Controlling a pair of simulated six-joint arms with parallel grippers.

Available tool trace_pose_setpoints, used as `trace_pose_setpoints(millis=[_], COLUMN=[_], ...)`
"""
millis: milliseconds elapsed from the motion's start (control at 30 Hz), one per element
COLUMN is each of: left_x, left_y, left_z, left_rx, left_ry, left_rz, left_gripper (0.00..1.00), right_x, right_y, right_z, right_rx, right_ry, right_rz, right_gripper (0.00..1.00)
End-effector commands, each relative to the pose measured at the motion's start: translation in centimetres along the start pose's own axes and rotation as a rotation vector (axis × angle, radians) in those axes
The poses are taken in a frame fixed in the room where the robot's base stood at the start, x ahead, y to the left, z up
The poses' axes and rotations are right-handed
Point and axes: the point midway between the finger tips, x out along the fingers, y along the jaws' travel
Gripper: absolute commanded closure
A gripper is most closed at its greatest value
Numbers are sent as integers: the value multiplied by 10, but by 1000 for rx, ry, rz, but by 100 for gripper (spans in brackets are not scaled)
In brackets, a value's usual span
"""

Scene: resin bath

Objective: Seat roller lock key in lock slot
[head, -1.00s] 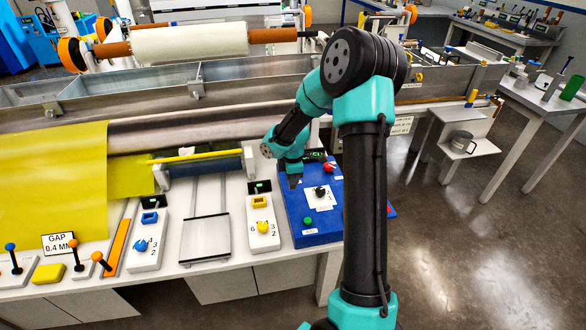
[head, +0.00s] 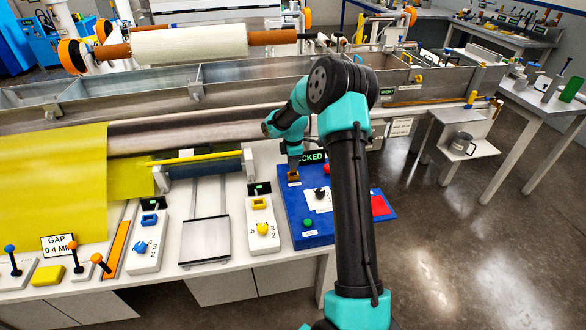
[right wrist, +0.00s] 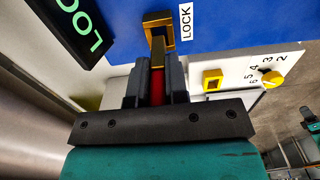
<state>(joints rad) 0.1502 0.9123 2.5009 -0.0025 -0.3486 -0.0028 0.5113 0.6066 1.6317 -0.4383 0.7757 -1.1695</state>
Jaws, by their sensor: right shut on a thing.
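The lock slot is a gold-framed opening on the blue panel (head: 300,240), beside a LOCK label. It shows in the right wrist view (right wrist: 158,18) straight ahead of my fingers. In the head view the slot (head: 293,177) is just below my right gripper (head: 293,165). In the right wrist view my right gripper (right wrist: 156,75) is shut on the red key (right wrist: 157,87), which lies between the dark fingers. The key's far end meets the slot's near edge; I cannot tell how deep it sits. My left gripper is not in view.
A display with green letters (head: 312,157), partly hidden, stands behind the slot. A red button (head: 326,168), a black knob (head: 320,194) and a green button (head: 307,222) are on the panel. A yellow-knob selector box (head: 262,235) stands left of it.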

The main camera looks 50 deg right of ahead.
Motion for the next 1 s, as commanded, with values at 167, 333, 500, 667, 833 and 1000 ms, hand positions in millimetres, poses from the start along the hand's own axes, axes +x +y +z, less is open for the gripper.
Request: trace_pose_setpoints(millis=[167,333,500,667,833,1000], left_x=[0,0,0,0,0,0], left_y=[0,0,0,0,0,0], left_z=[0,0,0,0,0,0], left_rx=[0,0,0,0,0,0], left_ry=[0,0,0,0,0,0], left_rz=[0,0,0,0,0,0], left_gripper=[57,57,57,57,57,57], right_x=[14,33,35,36,38,38], right_y=[-1,0,0,0,0,0], right_z=[0,0,0,0,0,0], right_rx=[0,0,0,0,0,0], right_ry=[0,0,0,0,0,0], right_rz=[-3,-1,0,0,0,0], right_gripper=[100,100,100,100,81,64])
